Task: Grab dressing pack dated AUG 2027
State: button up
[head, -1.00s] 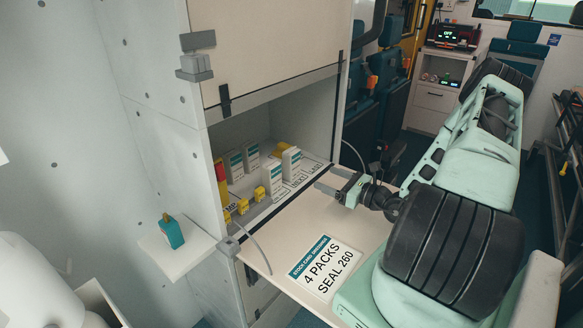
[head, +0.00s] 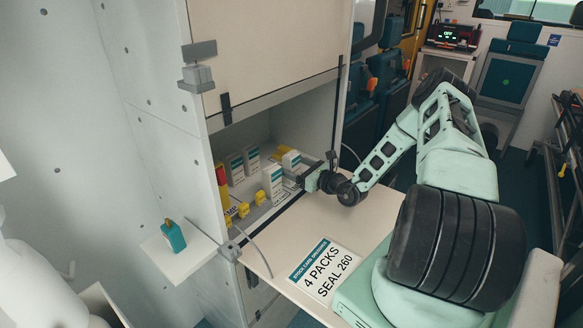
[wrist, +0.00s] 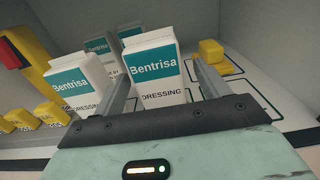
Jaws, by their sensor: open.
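Several white Bentrisa dressing packs with teal bands stand upright in the open cabinet bay. In the wrist view a near pack (wrist: 157,88) stands ahead, in line with the gap between my fingers. A second pack (wrist: 72,90) stands to its left, and another pack (wrist: 99,47) is behind. In the head view they show as a front pack (head: 272,182), a left pack (head: 235,168) and others. No AUG 2027 date is readable on any pack. My gripper (head: 304,174) is open and empty at the bay's right side; its fingers (wrist: 163,82) also show in the wrist view.
Yellow tags (wrist: 53,112) stand in front of the packs, and a yellow block (wrist: 211,52) is to the right. A red-and-yellow object (head: 222,182) is at the bay's left.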

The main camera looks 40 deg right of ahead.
jog(key=w, duration=0.3)
jog(key=shift+w+a, duration=0.25)
jog(key=shift+a, duration=0.1)
jog(key=c, duration=1.1)
jog(key=shift+r, duration=0.15)
